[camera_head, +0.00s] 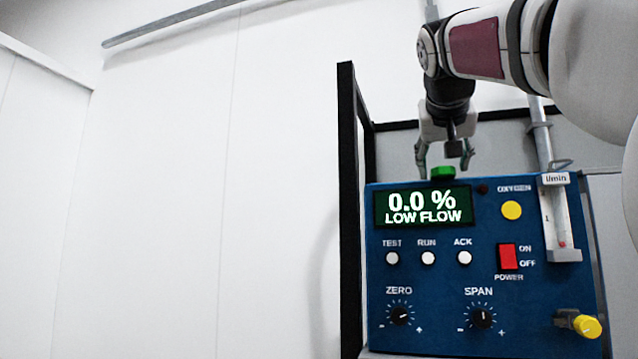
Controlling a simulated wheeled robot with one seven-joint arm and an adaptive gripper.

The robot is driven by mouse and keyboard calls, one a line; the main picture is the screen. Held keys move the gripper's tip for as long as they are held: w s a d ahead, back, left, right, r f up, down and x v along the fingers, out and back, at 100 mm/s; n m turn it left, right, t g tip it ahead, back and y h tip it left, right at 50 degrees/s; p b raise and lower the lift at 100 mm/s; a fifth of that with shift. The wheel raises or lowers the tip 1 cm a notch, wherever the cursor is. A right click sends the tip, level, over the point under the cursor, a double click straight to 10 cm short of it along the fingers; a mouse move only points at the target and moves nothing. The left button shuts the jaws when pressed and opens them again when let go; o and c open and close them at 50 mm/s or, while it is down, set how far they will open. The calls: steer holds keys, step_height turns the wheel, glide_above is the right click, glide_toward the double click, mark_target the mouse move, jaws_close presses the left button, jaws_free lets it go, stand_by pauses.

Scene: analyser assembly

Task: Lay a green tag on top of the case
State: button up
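The blue analyser case (440,290) stands at the lower right, its display reading "0.0 % LOW FLOW". A small green tag (443,172) shows at the case's top edge, above the display. I cannot tell whether it rests on the case or sits just above it. My gripper (445,165) points down right over the tag. Its two fingers are spread apart, one to each side of the tag, with a visible gap between each finger and the tag.
A black frame post (347,210) stands at the case's left. A flow tube (558,215) rises at the case's right, with a pipe (541,140) above it. A yellow knob (586,327) sticks out at lower right. The white wall at left is clear.

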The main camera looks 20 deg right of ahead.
stand_by(0.3)
steer(key=v, duration=1.2)
steer(key=w+a+f+n+g+y+b, duration=0.15)
steer(key=a+f, duration=0.25)
steer(key=f, duration=0.8)
steer(key=a+f+n+g+y+b, duration=0.1)
steer(key=a+f+n+y, duration=0.2)
steer(key=f, duration=1)
steer(key=s+a+f+g+y, duration=0.1)
steer(key=s+a+f, duration=0.1)
steer(key=f, duration=0.7)
steer(key=s+a+f+n+g+y+b, duration=0.1)
steer(key=s+f, duration=0.3)
steer(key=f, duration=0.6)
steer(key=s+a+f+n+g+y, duration=0.1)
steer(key=s+a+f, duration=0.2)
steer(key=f, duration=0.7)
steer(key=shift+s+a+f+b, duration=0.25)
steer(key=shift+a+b, duration=0.1)
steer(key=shift+b, duration=0.05)
